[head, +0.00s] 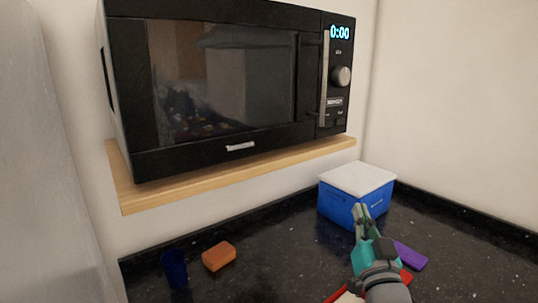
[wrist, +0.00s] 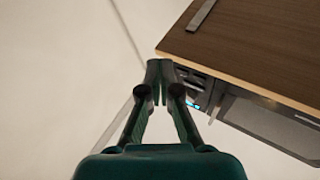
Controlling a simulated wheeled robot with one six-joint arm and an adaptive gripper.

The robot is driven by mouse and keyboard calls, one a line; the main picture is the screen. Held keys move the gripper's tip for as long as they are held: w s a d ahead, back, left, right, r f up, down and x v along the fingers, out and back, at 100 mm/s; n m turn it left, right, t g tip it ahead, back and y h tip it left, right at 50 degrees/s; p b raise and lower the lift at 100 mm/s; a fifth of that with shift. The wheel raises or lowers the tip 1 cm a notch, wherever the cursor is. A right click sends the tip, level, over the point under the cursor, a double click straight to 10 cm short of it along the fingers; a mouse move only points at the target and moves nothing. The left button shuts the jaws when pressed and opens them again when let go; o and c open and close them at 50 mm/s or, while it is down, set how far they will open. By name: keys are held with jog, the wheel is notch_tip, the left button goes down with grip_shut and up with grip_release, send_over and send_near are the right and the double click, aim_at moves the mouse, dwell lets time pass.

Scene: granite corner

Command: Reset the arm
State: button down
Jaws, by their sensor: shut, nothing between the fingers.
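My gripper (head: 360,210) is in the lower right of the head view, in front of the blue cooler box with a white lid (head: 357,180). Its fingers point up, and the fingertips overlap the box's front in the picture. The wrist view shows the same gripper (wrist: 159,68) with its two fingertips together and nothing between them. Its teal body covers the bottom of that view. My arm hides part of the counter below it.
A black microwave (head: 230,80) stands on a wooden shelf (head: 240,172); the shelf's underside (wrist: 250,45) shows in the wrist view. On the dark counter (head: 270,225) are a dark blue cup (head: 175,268), an orange sponge (head: 219,256), a purple item (head: 411,256) and a partly hidden red item (head: 406,277).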

jog(key=s+f+n+g, duration=0.1)
jog(key=s+f+g, duration=0.1)
jog(key=s+f, duration=1.05)
jog(key=s+f+g, duration=0.2)
jog(key=s+f, duration=0.7)
jog(key=f, duration=0.6)
jog(key=s+f+g, duration=0.1)
jog(key=s+f, duration=0.1)
jog(key=s, duration=1.1)
jog(key=s+a+f+n+g, duration=0.1)
jog(key=s+f+g, duration=0.1)
jog(key=s, duration=1.2)
jog(key=shift+f, duration=0.3)
jog(key=c, duration=1.9)
grip_release()
